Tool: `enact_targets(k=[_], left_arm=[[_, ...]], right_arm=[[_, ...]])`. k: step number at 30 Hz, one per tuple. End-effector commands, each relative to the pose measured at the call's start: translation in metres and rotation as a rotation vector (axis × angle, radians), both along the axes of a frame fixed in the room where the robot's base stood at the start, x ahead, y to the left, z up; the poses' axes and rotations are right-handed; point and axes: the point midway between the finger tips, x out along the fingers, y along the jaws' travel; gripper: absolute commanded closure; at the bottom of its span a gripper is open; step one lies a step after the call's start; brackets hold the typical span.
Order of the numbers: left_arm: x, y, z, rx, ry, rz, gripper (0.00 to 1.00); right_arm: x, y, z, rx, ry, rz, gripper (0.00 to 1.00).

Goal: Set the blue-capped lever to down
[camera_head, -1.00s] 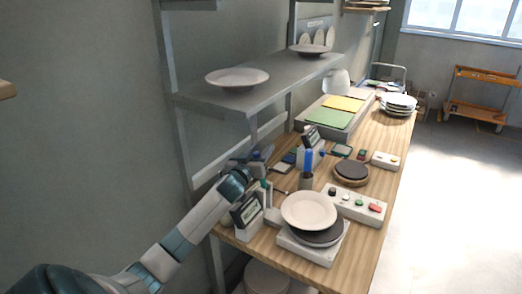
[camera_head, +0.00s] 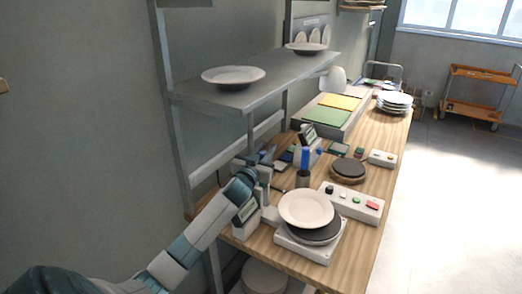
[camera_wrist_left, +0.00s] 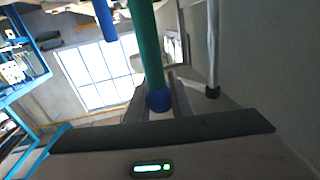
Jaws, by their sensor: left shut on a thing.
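My left gripper (camera_head: 266,172) is at the near end of the workbench, beside the small upright unit with a dark display (camera_head: 245,210). In the left wrist view, the blue cap (camera_wrist_left: 158,100) at the end of a teal rod lies between my left fingers, which are shut on it. The fingers hide part of the cap. In the head view, my gripper and wrist cover the lever, so its angle cannot be told there. My right gripper is not in view.
A white plate (camera_head: 306,208) rests on a dark disc (camera_head: 314,231) right of the gripper. A grey shelf (camera_head: 230,92) overhangs the bench's wall side.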

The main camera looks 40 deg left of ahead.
Motion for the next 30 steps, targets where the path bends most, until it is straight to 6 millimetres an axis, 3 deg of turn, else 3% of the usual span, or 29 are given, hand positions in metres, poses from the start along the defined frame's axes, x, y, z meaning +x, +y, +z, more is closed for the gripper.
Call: enact_targets(k=[15, 30], left_arm=[[0.005, -0.045, -0.006, 0.324, 0.034, 0.001, 1.00], [0.006, -0.049, -0.006, 0.364, 0.038, 0.000, 1.00]], right_arm=[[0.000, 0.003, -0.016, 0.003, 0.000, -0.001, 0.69], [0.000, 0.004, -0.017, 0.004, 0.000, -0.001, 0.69]])
